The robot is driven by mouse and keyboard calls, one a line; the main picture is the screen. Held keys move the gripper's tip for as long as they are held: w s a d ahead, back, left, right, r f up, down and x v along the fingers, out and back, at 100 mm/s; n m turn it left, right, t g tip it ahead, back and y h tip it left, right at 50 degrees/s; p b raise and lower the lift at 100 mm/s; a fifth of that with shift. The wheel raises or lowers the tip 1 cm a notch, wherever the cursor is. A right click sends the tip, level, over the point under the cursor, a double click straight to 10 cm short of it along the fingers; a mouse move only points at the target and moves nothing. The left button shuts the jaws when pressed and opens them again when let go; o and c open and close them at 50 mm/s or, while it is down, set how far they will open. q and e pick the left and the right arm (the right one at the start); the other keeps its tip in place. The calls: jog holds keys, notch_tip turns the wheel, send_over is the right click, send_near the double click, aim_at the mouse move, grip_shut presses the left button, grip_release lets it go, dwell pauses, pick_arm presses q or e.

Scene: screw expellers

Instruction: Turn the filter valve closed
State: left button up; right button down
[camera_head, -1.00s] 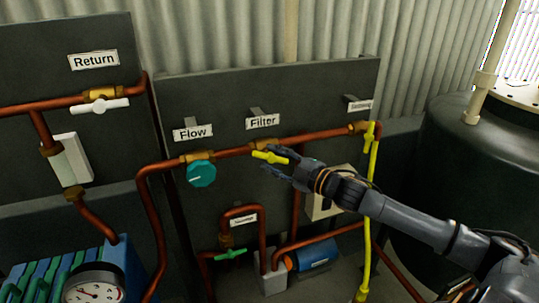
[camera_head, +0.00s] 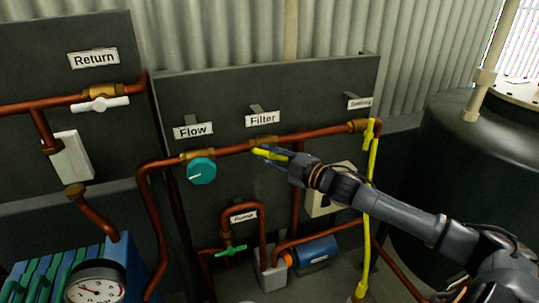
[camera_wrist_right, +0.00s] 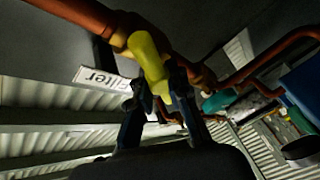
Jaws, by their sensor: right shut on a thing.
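The filter valve's yellow handle (camera_head: 267,154) sits on the copper pipe below the "Filter" label (camera_head: 262,118). It lies nearly level along the pipe, tilted slightly down to the right. My right gripper (camera_head: 272,155) reaches in from the right and is shut on the handle, partly hiding it. In the right wrist view the yellow handle (camera_wrist_right: 149,60) runs down between the two dark fingers of my right gripper (camera_wrist_right: 160,95), with its far end at the copper pipe (camera_wrist_right: 85,14). My left gripper is out of view.
The teal flow knob (camera_head: 201,171) is close on the left of the filter valve. A yellow vertical pipe (camera_head: 372,165) with a yellow handle stands behind my right arm. A green-handled valve (camera_head: 231,251) and a blue cylinder (camera_head: 316,253) sit lower down. A dark tank (camera_head: 470,160) stands at right.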

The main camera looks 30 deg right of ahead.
jog(key=shift+f+m, duration=0.2)
jog(key=shift+m, duration=0.1)
jog(key=shift+f+m+t+b, duration=0.1)
jog(key=shift+m+t+b, duration=0.4)
jog(key=shift+m+b, duration=0.35)
jog(key=m+t+b, duration=0.2)
jog(key=m, duration=0.1)
jog(key=shift+d+m+h, duration=0.1)
jog(key=shift+m+h, duration=0.2)
jog(key=shift+m, duration=0.05)
jog(key=m+t, duration=0.1)
jog(key=m, duration=0.1)
jog(key=m+h+b, duration=0.1)
jog(key=m, duration=0.1)
jog(key=shift+t+h, duration=0.3)
jog(key=shift+t, duration=0.1)
jog(key=shift+d+m+t+h+b, duration=0.1)
jog(key=shift+m+t+h+b, duration=0.15)
jog(key=shift+m+h, duration=0.6)
jog(key=shift+d+m+t+h+b, duration=0.15)
jog(key=shift+m+t+h, duration=0.15)
jog(key=shift+m, duration=1.15)
jog(key=shift+a+r+m, duration=0.1)
jog(key=shift+r+m, duration=0.1)
jog(key=shift+m, duration=0.1)
jog(key=c, duration=1.3)
grip_release()
jog(key=shift+r, duration=0.1)
